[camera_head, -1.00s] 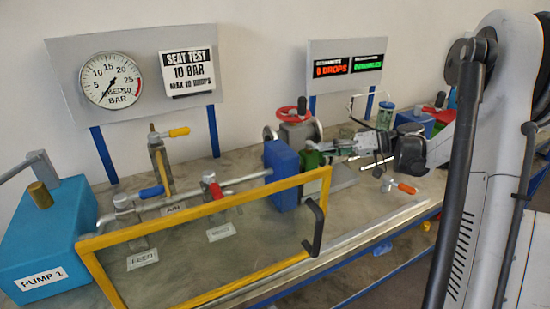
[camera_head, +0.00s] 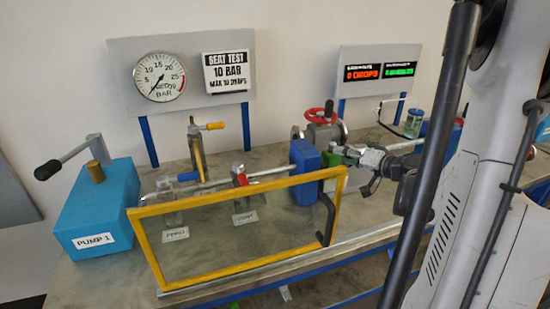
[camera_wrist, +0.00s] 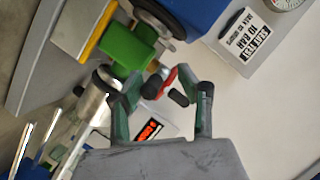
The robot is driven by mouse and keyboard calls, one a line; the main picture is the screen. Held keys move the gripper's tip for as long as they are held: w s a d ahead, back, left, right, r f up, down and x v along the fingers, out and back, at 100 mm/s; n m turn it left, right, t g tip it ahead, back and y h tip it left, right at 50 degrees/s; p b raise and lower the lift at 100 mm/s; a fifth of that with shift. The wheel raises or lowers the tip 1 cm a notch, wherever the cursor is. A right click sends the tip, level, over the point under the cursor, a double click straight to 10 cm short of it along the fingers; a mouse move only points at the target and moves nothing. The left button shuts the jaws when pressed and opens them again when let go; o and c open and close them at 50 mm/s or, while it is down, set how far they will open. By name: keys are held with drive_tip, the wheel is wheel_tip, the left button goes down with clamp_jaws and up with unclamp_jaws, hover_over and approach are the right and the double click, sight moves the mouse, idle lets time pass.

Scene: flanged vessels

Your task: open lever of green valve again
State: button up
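The green valve body (camera_head: 331,159) sits on the pipe line just right of the blue block, partly hidden by my gripper. In the wrist view it is the green block (camera_wrist: 126,45) at upper left. I cannot make out its lever clearly. My gripper (camera_head: 352,156) is beside the valve's right side. In the wrist view my gripper (camera_wrist: 166,92) has its two dark fingertip pads a short gap apart. A red part (camera_wrist: 167,77) shows at that gap; I cannot tell whether it lies between the pads or behind them.
A yellow-framed clear guard (camera_head: 240,232) stands in front of the pipework, with a black handle (camera_head: 326,215). The blue block (camera_head: 306,170) and the red handwheel (camera_head: 319,114) are close to my gripper. Pump 1 (camera_head: 95,215) is at left. The gauge (camera_head: 160,76) needle points low left.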

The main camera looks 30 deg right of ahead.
drive_tip(key=v, duration=1.2)
drive_tip(key=w+a+r+g, duration=0.2)
drive_tip(key=a, duration=0.6)
drive_tip(key=w+a+r+g+p, duration=0.1)
drive_tip(key=w+a+r+g, duration=0.1)
drive_tip(key=a, duration=0.7)
drive_tip(key=w+a+r+g+p, duration=0.1)
drive_tip(key=w+a+r+g, duration=0.1)
drive_tip(key=a, duration=0.6)
drive_tip(key=shift+a+m+g+h, duration=0.3)
drive_tip(key=shift+g+h, duration=0.1)
drive_tip(key=shift+g, duration=0.4)
drive_tip(key=shift+d, duration=0.1)
